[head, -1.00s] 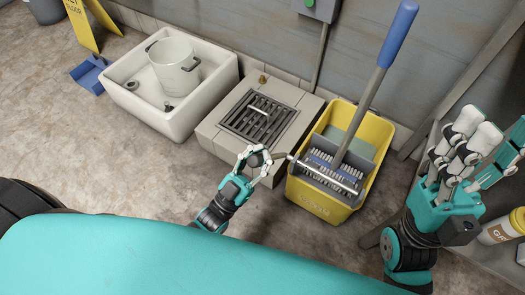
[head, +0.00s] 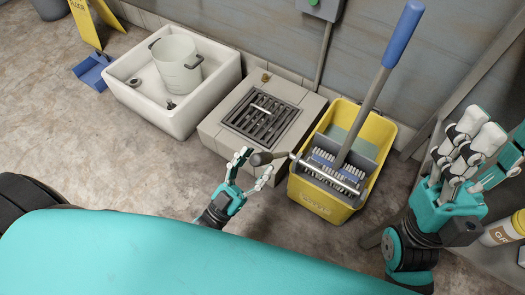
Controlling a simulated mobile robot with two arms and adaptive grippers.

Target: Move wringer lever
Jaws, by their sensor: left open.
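The yellow mop bucket (head: 323,201) stands on the floor right of centre in the head view, with a metal wringer (head: 330,172) in its top. The wringer lever (head: 278,156) sticks out to the left and ends in a dark knob (head: 262,158). My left gripper (head: 255,165) is open just below and left of the knob, its fingers spread close to it. Whether a finger touches the knob I cannot tell. My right gripper (head: 480,150) is open and empty at the right, away from the bucket.
A mop with a blue handle (head: 403,35) stands in the bucket. Left of it are a floor drain grate (head: 262,118) and a white basin (head: 190,122) holding a pail (head: 177,70). A shelf with a labelled container (head: 505,228) is at right.

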